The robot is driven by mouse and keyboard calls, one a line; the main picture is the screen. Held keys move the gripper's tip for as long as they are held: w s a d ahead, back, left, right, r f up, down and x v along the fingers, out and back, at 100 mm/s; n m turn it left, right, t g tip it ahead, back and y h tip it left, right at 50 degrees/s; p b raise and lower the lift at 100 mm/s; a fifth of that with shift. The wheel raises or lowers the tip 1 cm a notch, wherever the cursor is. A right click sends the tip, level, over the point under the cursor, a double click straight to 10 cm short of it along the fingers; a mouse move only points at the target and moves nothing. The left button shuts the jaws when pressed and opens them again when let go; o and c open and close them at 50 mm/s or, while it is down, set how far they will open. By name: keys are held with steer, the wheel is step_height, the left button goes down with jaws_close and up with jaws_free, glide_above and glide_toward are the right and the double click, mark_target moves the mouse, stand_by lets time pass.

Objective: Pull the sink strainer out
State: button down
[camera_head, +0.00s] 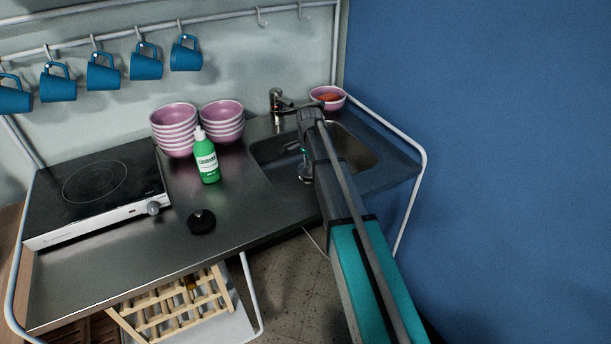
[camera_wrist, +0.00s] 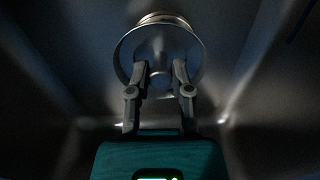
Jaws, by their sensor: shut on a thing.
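The sink strainer (camera_wrist: 160,42) is a round metal disc with a small central knob, in the upper middle of the wrist view. My gripper (camera_wrist: 161,74) is shut on the knob, one finger on each side. A rounded metal part shows just beyond the strainer's upper rim; I cannot tell whether it is the strainer's lower body or the drain, nor whether the strainer is clear of the drain. In the head view my gripper (camera_head: 304,172) is down in the sink (camera_head: 352,152), partly hidden by my arm, and the strainer cannot be made out.
The faucet (camera_head: 277,104) stands behind the sink, close to my arm. A pink bowl (camera_head: 328,104) with orange contents is at the back right. Stacked pink bowls (camera_head: 173,140), a green bottle (camera_head: 207,166), a black round object (camera_head: 201,222) and a hob (camera_head: 97,185) are left.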

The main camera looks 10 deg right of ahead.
steer(key=shift+r, duration=0.15)
steer(key=shift+w+r+p, duration=0.2)
steer(key=shift+r+p, duration=1.65)
steer(key=shift+p, duration=0.2)
